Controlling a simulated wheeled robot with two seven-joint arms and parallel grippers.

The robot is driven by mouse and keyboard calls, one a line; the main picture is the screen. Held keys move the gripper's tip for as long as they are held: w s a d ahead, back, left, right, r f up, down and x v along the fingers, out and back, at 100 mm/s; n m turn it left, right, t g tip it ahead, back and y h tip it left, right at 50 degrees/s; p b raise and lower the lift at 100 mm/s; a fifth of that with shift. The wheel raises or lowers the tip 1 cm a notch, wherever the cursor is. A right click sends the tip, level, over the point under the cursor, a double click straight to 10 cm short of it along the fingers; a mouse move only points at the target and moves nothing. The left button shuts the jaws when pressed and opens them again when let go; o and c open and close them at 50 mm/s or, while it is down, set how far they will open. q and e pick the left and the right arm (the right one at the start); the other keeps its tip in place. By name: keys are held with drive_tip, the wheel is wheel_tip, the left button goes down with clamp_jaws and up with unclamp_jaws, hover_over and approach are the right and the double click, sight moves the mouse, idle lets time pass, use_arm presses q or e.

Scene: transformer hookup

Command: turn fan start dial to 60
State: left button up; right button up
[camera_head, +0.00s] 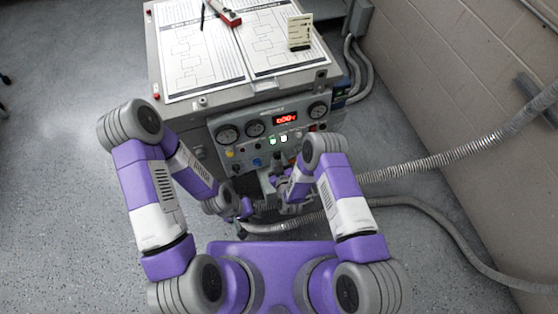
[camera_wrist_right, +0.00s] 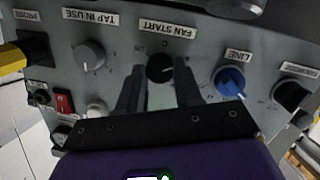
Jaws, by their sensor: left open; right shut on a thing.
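The fan start dial (camera_wrist_right: 160,68) is a small black round knob under the FAN START label (camera_wrist_right: 167,29) on the grey panel, seen in the right wrist view. My right gripper (camera_wrist_right: 161,80) is shut on it, one dark finger on each side. A light mark shows on the knob, but I cannot read its setting. In the head view my right gripper (camera_head: 269,182) reaches the lower front of the grey cabinet, and the dial is too small to make out. My left gripper (camera_head: 243,210) is open, low in front of the cabinet, apart from the panel.
Beside the dial are the grey TAP IN USE knob (camera_wrist_right: 89,55), the blue LINE knob (camera_wrist_right: 229,80) and a red rocker switch (camera_wrist_right: 64,103). The panel has gauges and a red-lit display (camera_head: 286,118). Corrugated hose (camera_head: 430,162) runs right, near the block wall.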

drive_tip(key=o, duration=1)
drive_tip(key=shift+o, duration=0.2)
drive_tip(key=p+v, duration=0.2)
drive_tip(key=v, duration=0.5)
drive_tip(key=shift+s, duration=0.25)
drive_tip(key=shift+r, duration=0.15)
